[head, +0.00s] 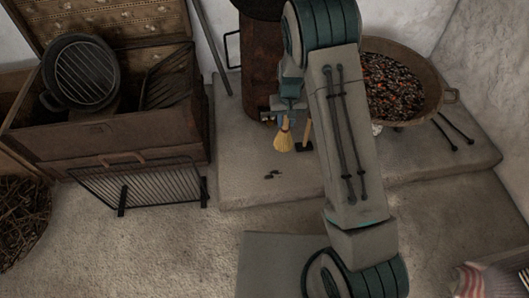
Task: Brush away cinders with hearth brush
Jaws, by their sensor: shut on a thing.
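The hearth brush (284,141) has pale yellow bristles that point down. My gripper (287,108) is shut on its upper part, and the grip itself is small and partly hidden. A few small dark cinders (272,175) lie on the pale stone hearth slab (240,160), a little nearer the camera and left of the bristles. The bristles look apart from the cinders. I cannot tell whether the bristle tips touch the slab.
A wide pan of glowing embers (395,88) stands right of my arm. A wooden-handled tool with a dark foot (305,147) is beside the brush. A black grate screen (140,184) and an open chest (140,143) are left. The slab's front is mostly clear.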

